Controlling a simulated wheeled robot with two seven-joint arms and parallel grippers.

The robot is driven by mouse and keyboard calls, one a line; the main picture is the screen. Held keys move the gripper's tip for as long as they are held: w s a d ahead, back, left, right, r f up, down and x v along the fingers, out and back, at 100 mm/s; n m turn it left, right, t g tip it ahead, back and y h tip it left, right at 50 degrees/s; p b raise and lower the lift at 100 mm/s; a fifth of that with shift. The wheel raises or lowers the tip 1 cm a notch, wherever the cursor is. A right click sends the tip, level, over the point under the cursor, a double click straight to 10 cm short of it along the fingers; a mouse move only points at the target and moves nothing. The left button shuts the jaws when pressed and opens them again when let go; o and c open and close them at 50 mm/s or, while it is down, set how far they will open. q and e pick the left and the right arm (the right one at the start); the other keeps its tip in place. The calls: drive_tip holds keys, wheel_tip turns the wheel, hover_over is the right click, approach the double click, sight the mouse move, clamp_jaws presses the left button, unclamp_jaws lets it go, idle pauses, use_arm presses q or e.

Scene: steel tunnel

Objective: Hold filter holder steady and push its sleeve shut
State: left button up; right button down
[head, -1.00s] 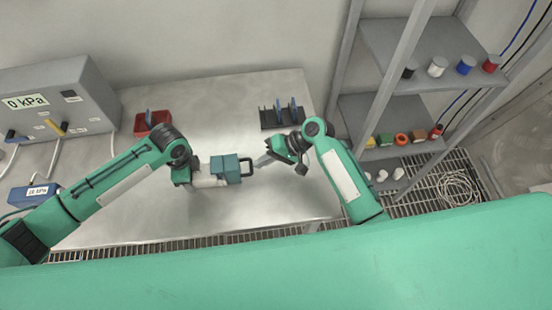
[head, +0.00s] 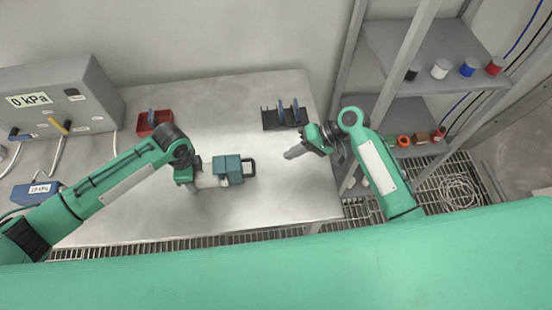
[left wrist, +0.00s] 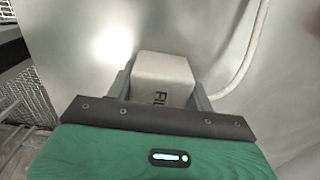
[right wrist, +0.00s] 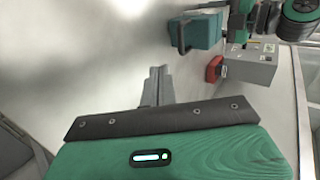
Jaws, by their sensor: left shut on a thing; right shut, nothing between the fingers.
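The filter holder (head: 208,181) lies on the steel table, with a pale body and a teal sleeve (head: 228,168) that has a dark loop handle (head: 250,168) on its right side. My left gripper (head: 198,182) is shut on the pale body at its left end; in the left wrist view the pale body (left wrist: 162,75) sits between the fingers. My right gripper (head: 293,152) is shut and empty, to the right of the handle and apart from it. The right wrist view shows its closed fingers (right wrist: 158,85) and the teal sleeve (right wrist: 203,30) beyond them.
A red bin (head: 146,131) with a blue item and a dark rack (head: 270,124) with blue discs stand at the table's back. A grey gauge box (head: 95,95) reading 0 kPa is at the left. A shelf unit (head: 410,50) stands right of the table.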

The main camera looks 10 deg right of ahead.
use_arm(q)
drive_tip(key=shift+a, duration=0.1)
use_arm(e)
drive_tip(key=v, duration=0.4)
use_arm(q)
drive_tip(key=o, duration=1.2)
drive_tip(key=shift+c, duration=0.2)
